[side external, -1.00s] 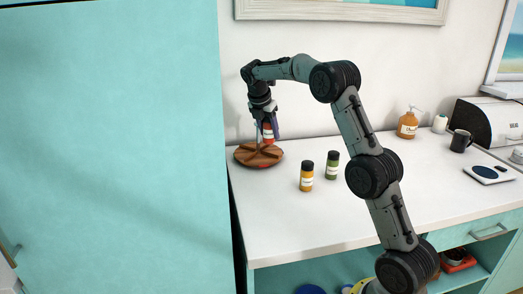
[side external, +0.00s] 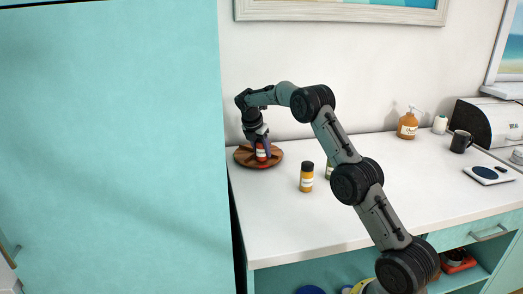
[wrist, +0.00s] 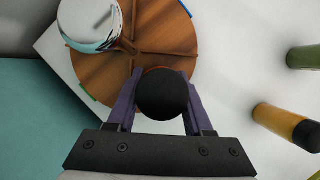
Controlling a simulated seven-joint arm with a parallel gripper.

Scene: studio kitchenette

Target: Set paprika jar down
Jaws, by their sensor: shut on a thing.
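The paprika jar (side external: 261,153) is red with a white label. Its round black lid (wrist: 163,94) fills the space between the fingers in the wrist view. My gripper (side external: 263,146) points down and is shut on the jar, with one finger on each side (wrist: 161,101). The jar is upright or nearly so, low over the front part of the round wooden divided tray (side external: 242,157). The tray (wrist: 162,28) shows raised dividers in the wrist view. The jar's base is hard to see, so I cannot tell whether it touches the tray floor.
A yellow jar (side external: 306,177) and a green jar (side external: 329,172), partly behind my arm, stand right of the tray. A shiny round white object (wrist: 90,22) overlaps the tray in the wrist view. The tall teal cabinet (side external: 110,150) is close at left.

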